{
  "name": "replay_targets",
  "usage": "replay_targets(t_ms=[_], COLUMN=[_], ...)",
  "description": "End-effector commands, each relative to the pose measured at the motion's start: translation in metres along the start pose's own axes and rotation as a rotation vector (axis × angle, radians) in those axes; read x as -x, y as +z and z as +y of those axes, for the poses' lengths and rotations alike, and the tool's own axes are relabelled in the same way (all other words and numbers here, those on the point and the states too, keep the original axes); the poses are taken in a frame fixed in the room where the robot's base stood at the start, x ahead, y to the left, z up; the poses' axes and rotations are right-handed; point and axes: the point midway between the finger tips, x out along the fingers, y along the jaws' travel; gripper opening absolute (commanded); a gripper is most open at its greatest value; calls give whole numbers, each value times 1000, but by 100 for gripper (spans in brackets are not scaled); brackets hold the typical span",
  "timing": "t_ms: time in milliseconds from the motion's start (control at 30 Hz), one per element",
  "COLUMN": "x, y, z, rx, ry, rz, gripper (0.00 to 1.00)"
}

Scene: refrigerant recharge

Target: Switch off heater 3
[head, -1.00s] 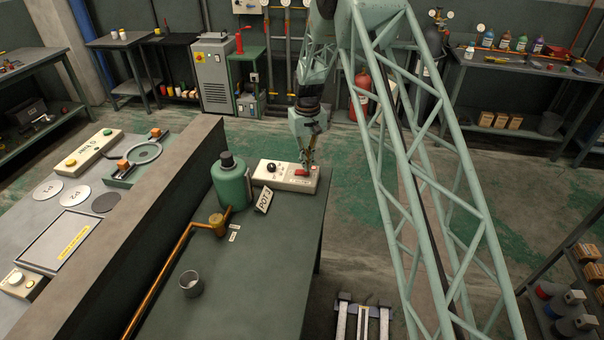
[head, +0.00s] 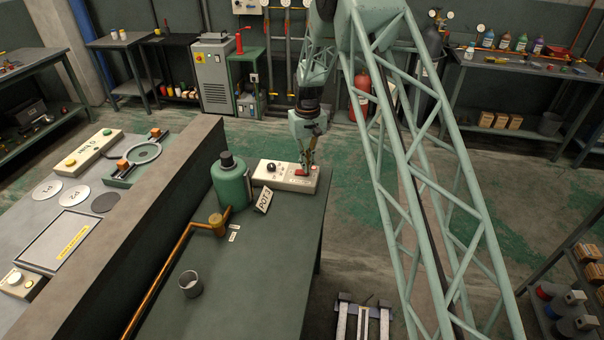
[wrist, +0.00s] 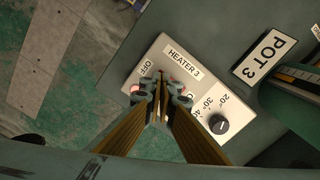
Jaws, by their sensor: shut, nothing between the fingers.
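The heater 3 box (head: 274,170) is a cream control box at the back of the green table. In the wrist view its label plate (wrist: 183,61) reads HEATER 3, with a black dial (wrist: 219,124) on the right and OFF lettering (wrist: 146,69) on the left. A red switch (head: 301,171) shows at the box's right end in the head view. My gripper (head: 306,170) is shut and empty, fingertips down at the red switch; contact cannot be told. In the wrist view my gripper (wrist: 161,90) hides much of the switch, with pinkish-red bits showing beside the fingers.
A raised wall (head: 150,215) runs along the left.

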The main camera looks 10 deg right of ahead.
Motion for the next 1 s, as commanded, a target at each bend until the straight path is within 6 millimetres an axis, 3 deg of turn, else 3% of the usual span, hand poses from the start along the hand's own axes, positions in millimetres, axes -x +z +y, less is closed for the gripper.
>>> replay_targets(t_ms=[1000], x=[-8], y=[0], z=[0], rx=[0], ry=[0], rz=[0], gripper=[0])
